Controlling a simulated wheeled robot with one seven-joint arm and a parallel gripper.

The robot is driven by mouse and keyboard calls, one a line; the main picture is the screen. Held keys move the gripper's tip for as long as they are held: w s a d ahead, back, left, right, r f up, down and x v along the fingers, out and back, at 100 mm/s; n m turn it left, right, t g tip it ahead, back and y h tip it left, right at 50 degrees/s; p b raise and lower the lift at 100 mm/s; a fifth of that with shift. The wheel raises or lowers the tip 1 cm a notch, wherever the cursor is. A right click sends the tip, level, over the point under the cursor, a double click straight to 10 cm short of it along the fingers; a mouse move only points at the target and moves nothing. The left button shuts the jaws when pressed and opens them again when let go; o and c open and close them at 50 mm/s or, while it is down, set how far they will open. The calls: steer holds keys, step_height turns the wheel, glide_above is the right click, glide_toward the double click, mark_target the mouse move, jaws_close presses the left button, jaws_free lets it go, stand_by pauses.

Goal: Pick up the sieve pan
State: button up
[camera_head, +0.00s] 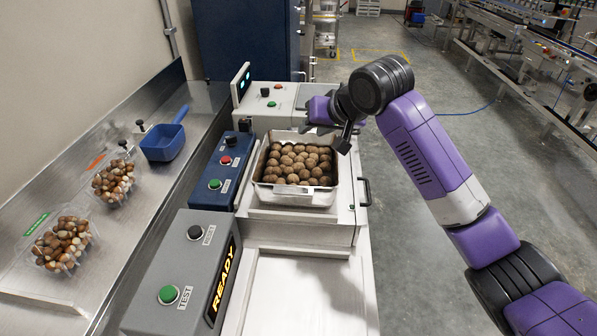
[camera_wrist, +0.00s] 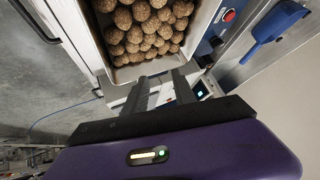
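The sieve pan, a pale metal rectangular pan (camera_head: 292,196), sits on the machine's top and is filled with round brown balls (camera_head: 298,165). Its rim also shows at the top of the wrist view (camera_wrist: 192,42). My gripper (camera_head: 327,134) is at the pan's far side, near its far right corner, and partly hides that edge. In the wrist view, the two dark fingers (camera_wrist: 162,86) stand apart with a gap between them, close to the pan's near wall there. Nothing is visibly held. Whether a finger touches the rim cannot be told.
A grey READY box (camera_head: 190,270) and a blue button box (camera_head: 222,172) stand left of the pan. A dark handle (camera_head: 365,191) is on the machine's right side. Clear clamshell trays (camera_head: 62,243) and a blue scoop (camera_head: 164,141) lie on the left counter. The front surface (camera_head: 305,295) is bare.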

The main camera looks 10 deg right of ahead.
mark_target(337, 160)
steer(key=s+d+g, duration=0.1)
steer(key=s+d+f+m+g+h, duration=0.1)
steer(key=d, duration=0.1)
steer(key=s+d+f+m+g+h, duration=0.1)
steer(key=s+d, duration=0.1)
steer(key=shift+d+g, duration=0.2)
steer(key=shift+g, duration=0.1)
steer(key=shift+s+d+f+p+x, duration=0.1)
steer(key=shift+s+d+p+x, duration=0.05)
steer(key=shift+x, duration=1.15)
steer(key=shift+s+d+f+p+x, duration=0.1)
steer(key=shift+s+d+x, duration=0.05)
steer(key=shift+x, duration=1.15)
steer(key=shift+s+d+f+p+x, duration=0.1)
steer(key=shift+d+p+x, duration=0.05)
steer(key=shift+x, duration=1.15)
jaws_close()
steer(key=shift+r, duration=0.2)
